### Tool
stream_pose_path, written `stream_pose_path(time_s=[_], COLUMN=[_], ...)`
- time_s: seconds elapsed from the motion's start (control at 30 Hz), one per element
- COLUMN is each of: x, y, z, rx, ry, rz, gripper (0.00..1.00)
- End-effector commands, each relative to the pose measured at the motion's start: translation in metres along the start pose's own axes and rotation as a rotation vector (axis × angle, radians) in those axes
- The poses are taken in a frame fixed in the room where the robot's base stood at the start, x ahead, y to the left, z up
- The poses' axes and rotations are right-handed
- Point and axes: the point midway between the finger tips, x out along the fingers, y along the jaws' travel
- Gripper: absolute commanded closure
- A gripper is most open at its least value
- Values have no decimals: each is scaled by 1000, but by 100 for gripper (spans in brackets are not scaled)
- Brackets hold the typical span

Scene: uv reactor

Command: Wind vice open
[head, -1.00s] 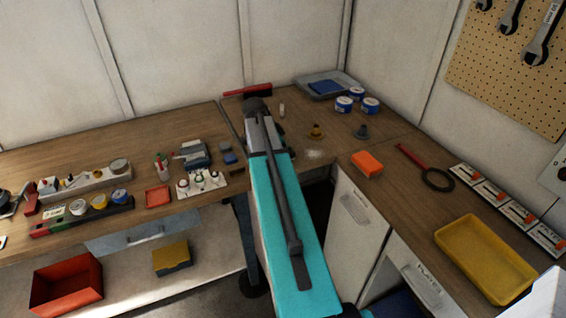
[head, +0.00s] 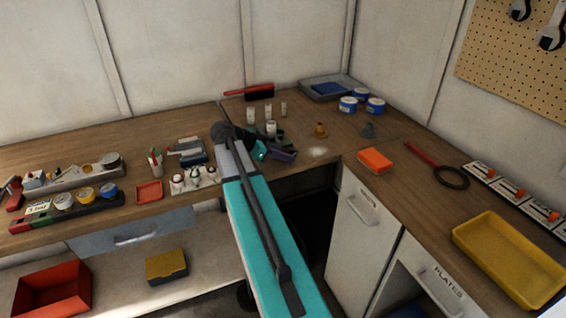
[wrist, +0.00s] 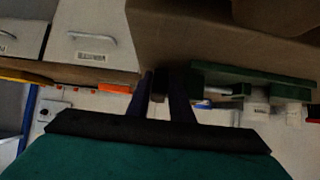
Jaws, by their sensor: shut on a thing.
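The vice shows in the wrist view as a dark green body (wrist: 252,75) just right of my fingers, partly cut by shadow. In the head view only a small dark green part of it (head: 275,137) shows beside my arm's end. My gripper (wrist: 160,82) has its two dark blue fingers close together, shut on a slim part that looks like the vice handle; it is mostly hidden between them. In the head view my gripper (head: 285,155) is at the bench's front edge, by the inner corner. The gap between the vice jaws cannot be made out.
White pots (head: 271,129) stand behind the vice. A brass part (head: 320,130) and an orange block (head: 375,160) are to the right. Small bottles (head: 194,177) stand left of my arm.

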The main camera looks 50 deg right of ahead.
Motion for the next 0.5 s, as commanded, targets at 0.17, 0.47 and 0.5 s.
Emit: stream_pose_path(time_s=[0.17,0.47,0.5], x=[1,0,0], y=[-5,-5,-5], z=[3,1,1], rx=[1,0,0], ry=[80,148,152], rz=[-14,-13,-13], gripper=[100,100,100])
